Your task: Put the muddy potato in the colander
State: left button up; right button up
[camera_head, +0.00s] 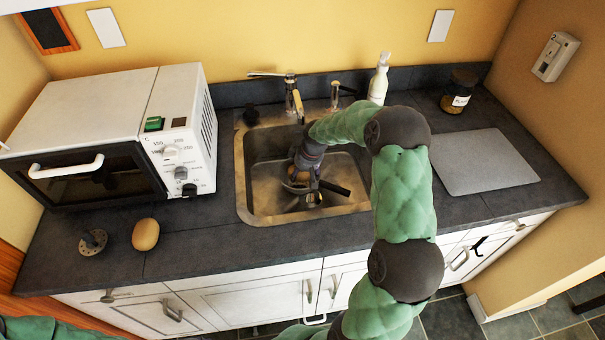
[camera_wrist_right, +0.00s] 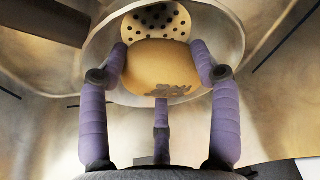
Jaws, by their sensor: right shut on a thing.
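The muddy potato (camera_wrist_right: 158,72) is tan with a grey-brown speckled patch, seen in the wrist view between the purple fingers of my right gripper (camera_wrist_right: 158,58). The gripper is shut on it. Behind the potato is the colander, a metal bowl with a perforated round base (camera_wrist_right: 156,20); its rim surrounds the potato in the picture. I cannot tell whether the potato touches it. In the head view my right gripper (camera_head: 307,178) reaches down into the sink and largely hides the potato and colander. My left gripper is out of view; only a bit of green arm shows.
The steel sink (camera_head: 258,205) has raised edges and a tap (camera_head: 292,98) behind. A clean tan potato (camera_head: 146,234) and a sink strainer (camera_head: 93,242) lie before the microwave (camera_head: 130,130). A soap bottle (camera_head: 379,80), jar (camera_head: 458,92) and grey board (camera_head: 484,160) stand right.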

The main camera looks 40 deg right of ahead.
jog(key=shift+f, duration=0.3)
jog(key=shift+f+b, duration=0.25)
jog(key=shift+b, duration=0.05)
jog(key=o, duration=1.1)
jog(key=shift+r, duration=0.25)
jog(key=p+v, duration=0.4)
jog(key=v, duration=0.8)
jog(key=shift+r, duration=0.35)
